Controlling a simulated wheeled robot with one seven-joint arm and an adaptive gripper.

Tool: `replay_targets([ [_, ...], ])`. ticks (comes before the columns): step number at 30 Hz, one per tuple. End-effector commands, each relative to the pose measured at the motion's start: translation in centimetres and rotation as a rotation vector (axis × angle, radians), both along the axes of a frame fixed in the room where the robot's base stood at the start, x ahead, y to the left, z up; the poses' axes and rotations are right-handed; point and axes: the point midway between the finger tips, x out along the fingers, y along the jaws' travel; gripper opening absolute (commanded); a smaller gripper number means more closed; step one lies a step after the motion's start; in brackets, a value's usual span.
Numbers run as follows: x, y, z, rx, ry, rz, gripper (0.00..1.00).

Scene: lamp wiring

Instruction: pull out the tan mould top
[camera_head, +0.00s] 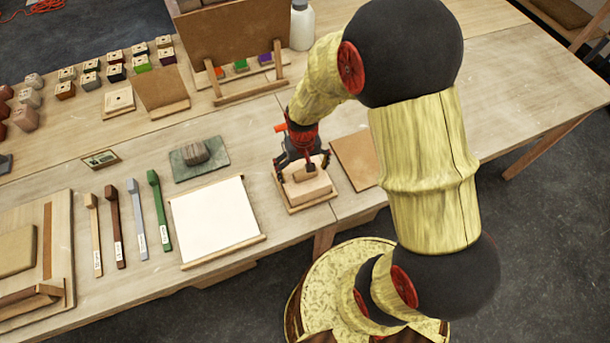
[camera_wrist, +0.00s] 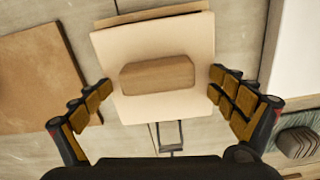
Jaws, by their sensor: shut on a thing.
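The tan mould top (camera_head: 312,188) is a pale square slab with a wooden block grip (camera_wrist: 157,76) on its upper face. It fills the middle of the wrist view (camera_wrist: 150,40). My gripper (camera_head: 303,163) is over it, pointing down. In the wrist view my gripper (camera_wrist: 158,92) has one finger at each side edge of the slab and is shut on it, with the block grip between the fingers. A wooden base (camera_head: 296,209) shows under the slab in the head view. Whether the slab is lifted clear of it I cannot tell.
A brown board (camera_head: 356,160) lies just right of the mould. A white sheet in a wooden frame (camera_head: 213,217) lies to the left, with a grey stone (camera_head: 195,154) on a green mat behind it. An upright brown panel (camera_head: 235,45) stands at the back.

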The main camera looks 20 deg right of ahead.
Motion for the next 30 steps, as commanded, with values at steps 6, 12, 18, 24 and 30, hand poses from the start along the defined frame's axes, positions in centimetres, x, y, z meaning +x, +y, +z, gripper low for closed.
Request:
replay_targets([
  [6,-1.0,0.0,-0.9,0.000,0.024,0.001,0.33],
  [12,-1.0,0.0,-0.5,0.000,0.023,0.002,0.31],
  [18,-1.0,0.0,0.4,0.000,0.023,0.002,0.18],
  [24,-1.0,0.0,1.2,0.000,0.023,0.002,0.00],
  [30,-1.0,0.0,2.1,0.000,0.023,0.001,0.00],
])
